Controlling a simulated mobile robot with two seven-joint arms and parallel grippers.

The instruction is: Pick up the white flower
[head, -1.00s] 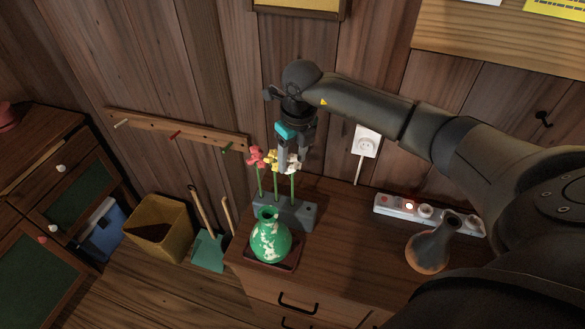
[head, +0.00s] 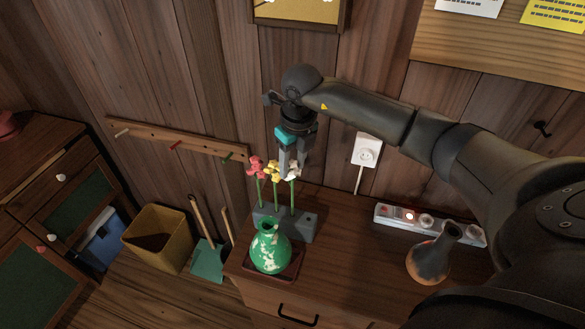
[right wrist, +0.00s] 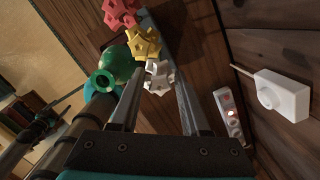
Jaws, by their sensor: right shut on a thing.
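The white flower (head: 294,171) stands upright on a green stem in the grey holder (head: 307,226), at the right end of a row with a yellow flower (head: 273,172) and a red flower (head: 256,166). My right gripper (head: 290,172) points down from above and is shut on the white flower, just under or at its head. In the right wrist view the white flower (right wrist: 158,77) shows between the far ends of the two fingers. Its stem is partly hidden there. My left gripper is in neither view.
A green vase (head: 270,248) on a small dark tray stands in front of the holder. A dark flask (head: 433,258) and a power strip (head: 405,217) are to the right on the cabinet. A wall socket (head: 367,151) is behind.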

